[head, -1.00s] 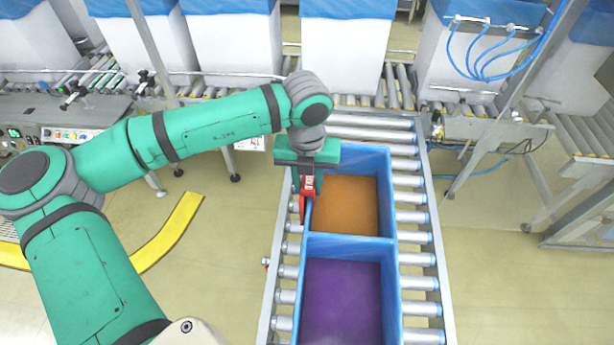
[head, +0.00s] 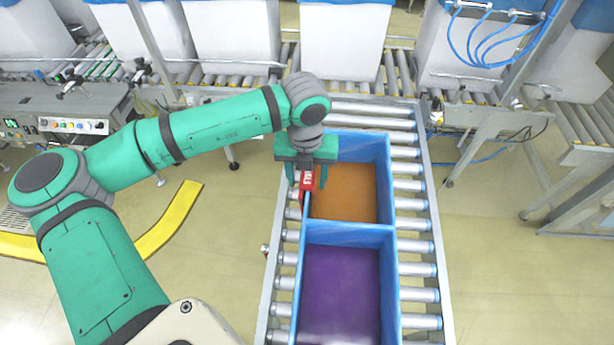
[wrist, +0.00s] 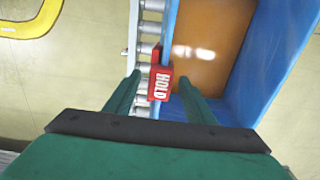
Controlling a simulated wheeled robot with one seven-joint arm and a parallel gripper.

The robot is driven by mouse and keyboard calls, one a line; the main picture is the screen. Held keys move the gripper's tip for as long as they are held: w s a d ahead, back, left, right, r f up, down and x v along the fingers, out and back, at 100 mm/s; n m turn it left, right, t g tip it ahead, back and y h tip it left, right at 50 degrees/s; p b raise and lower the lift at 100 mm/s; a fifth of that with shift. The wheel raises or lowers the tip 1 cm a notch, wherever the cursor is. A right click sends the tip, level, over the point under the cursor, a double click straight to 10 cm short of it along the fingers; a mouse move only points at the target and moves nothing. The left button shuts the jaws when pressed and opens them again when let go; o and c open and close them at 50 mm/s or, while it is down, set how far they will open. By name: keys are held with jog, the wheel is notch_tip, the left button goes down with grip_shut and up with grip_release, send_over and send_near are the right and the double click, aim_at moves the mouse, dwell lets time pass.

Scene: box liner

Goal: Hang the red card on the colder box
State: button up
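The red card (head: 308,181) with white lettering, reading HOLD in the wrist view (wrist: 160,83), sits over the left wall of the box with the orange inside (head: 386,190). That box is the farther of two blue-walled boxes. The nearer box (head: 391,290) has a purple inside and no card on it. My gripper (head: 306,184) is open above the left wall of the orange box, one finger on each side of the card. In the wrist view gaps show between both fingers and the card. The card's lower part is partly hidden.
Both boxes stand end to end on a roller conveyor (head: 431,240) with metal side rails. White bins with blue liners (head: 343,45) line another conveyor at the back. A yellow floor marking (head: 170,222) lies to the left. Open floor shows on the right.

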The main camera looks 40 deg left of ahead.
notch_tip(320, 180, up, 11)
jog(key=shift+s+d, duration=0.15)
jog(key=shift+s, duration=0.1)
dwell(0.4)
jog(key=shift+f, duration=0.1)
dwell(0.6)
